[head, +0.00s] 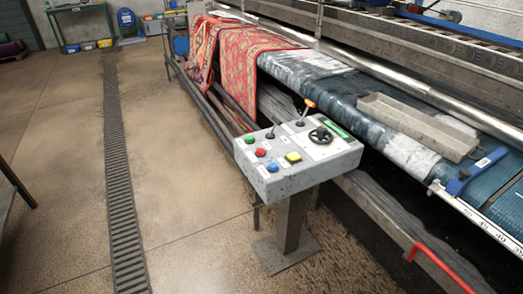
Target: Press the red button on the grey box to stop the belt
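The grey box (316,172) is a control panel on a grey post (290,222), right of the middle in the head view. The red button (260,152) is on the left part of its top, between a green button (249,139) and a blue button (272,167). A yellow button (293,157), small levers and a black handwheel (320,135) are also on the top. The belt (310,72) runs behind the box, wet and blue-grey. Neither of my grippers is in view.
A red patterned rug (242,58) hangs over the machine's front edge. A metal tray (418,126) and a blue-handled tool (475,170) lie on the right part of the machine. A red bar (440,266) sticks out at lower right. The floor left of the box is clear, with a drain grate (122,200).

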